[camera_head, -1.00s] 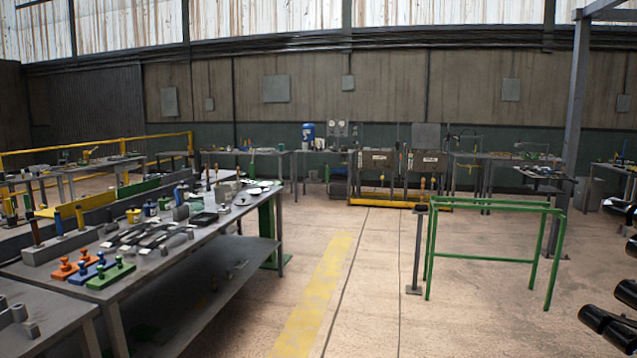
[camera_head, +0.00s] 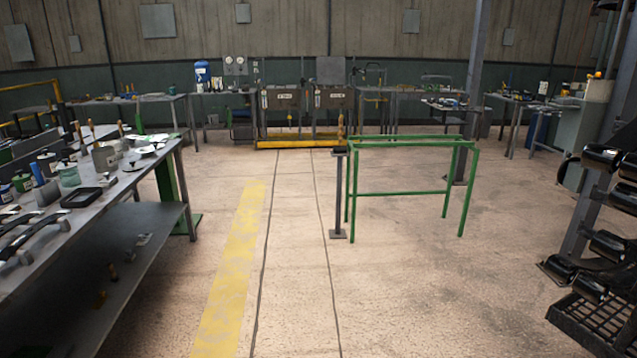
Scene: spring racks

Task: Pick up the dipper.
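I cannot make out which thing is the dipper; many items here are too small to tell apart. Small pots, pale dishes and upright handles stand on the left workbench (camera_head: 150,170). Two grey cabinets with labels, the left one (camera_head: 283,99) and the right one (camera_head: 333,97), stand at the back with long thin tools around them. Neither of my grippers is in view.
A green frame (camera_head: 407,143) and a dark post (camera_head: 338,195) stand right of centre. A black rack (camera_head: 592,322) with dark cylinders is at the right edge. Benches line the back wall. The floor along the yellow stripe (camera_head: 230,270) is clear.

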